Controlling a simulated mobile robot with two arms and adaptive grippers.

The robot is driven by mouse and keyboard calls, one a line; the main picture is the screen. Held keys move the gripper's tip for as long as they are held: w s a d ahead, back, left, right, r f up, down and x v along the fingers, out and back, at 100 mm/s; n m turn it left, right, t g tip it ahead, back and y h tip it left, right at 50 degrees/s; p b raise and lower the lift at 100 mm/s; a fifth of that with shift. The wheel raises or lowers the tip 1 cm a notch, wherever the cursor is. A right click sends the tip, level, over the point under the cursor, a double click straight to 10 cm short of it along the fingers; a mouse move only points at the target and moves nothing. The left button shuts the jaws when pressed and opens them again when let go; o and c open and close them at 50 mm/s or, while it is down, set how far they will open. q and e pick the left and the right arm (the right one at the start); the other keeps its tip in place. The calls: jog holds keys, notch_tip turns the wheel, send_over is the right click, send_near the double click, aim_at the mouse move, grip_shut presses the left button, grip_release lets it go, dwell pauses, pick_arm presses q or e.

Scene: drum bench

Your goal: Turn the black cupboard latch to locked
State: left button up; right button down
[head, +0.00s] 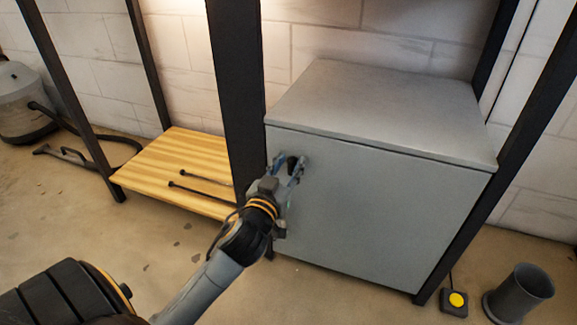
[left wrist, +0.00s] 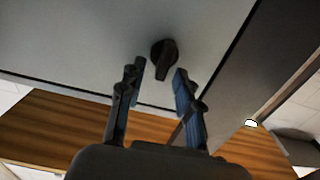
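The grey cupboard (head: 385,205) stands inside a black frame at the right in the head view. Its black latch (head: 291,163) is near the upper left of the front and is partly covered by my left gripper (head: 290,160). In the left wrist view the latch (left wrist: 164,55) has a round base and a short handle pointing down the picture. My left gripper (left wrist: 159,68) is open, with one finger on each side of the latch handle. No contact shows, and the exact depth is hard to tell. My right gripper is not in view.
A black post (head: 236,80) stands just left of the cupboard. A low wooden shelf (head: 155,165) with two dark rods lies left of it. A yellow button (head: 456,299) and a dark grey cylinder (head: 518,293) are on the floor at right. A vacuum cleaner (head: 22,100) stands far left.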

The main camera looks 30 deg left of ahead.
pick_arm(q)
grip_shut()
